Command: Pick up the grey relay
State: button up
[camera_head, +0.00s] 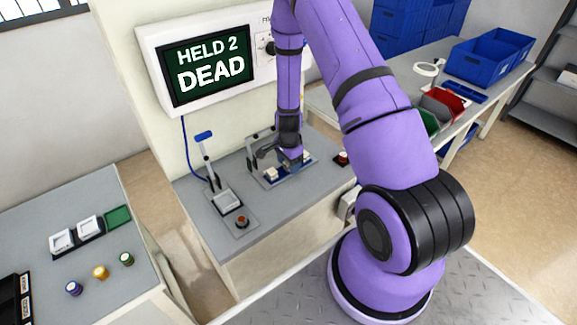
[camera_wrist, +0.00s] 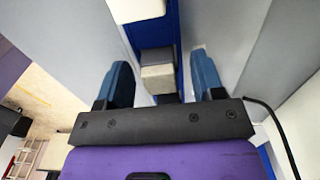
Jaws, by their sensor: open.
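My gripper (camera_head: 290,162) is open, over the blue strip (camera_head: 287,180) on the grey bench. In the wrist view, my gripper (camera_wrist: 162,80) has its two blue fingers spread, one on each side of the strip. A grey block (camera_wrist: 157,57), which looks like the relay, shows between the fingers with a paler beige face (camera_wrist: 157,78) next to it; I cannot tell whether these are one piece. Neither finger appears to touch it. In the head view my gripper mostly hides this spot. A white block (camera_head: 271,174) sits on the strip left of my gripper.
Another button (camera_head: 342,158) is to the right. A wall screen (camera_head: 208,64) reads "HELD 2 DEAD". A side table (camera_head: 60,200) holds small trays and coloured round pieces.

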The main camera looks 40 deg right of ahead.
jog(key=shift+c, duration=0.4)
jog(key=c, duration=0.9)
jog(key=shift+r, duration=0.15)
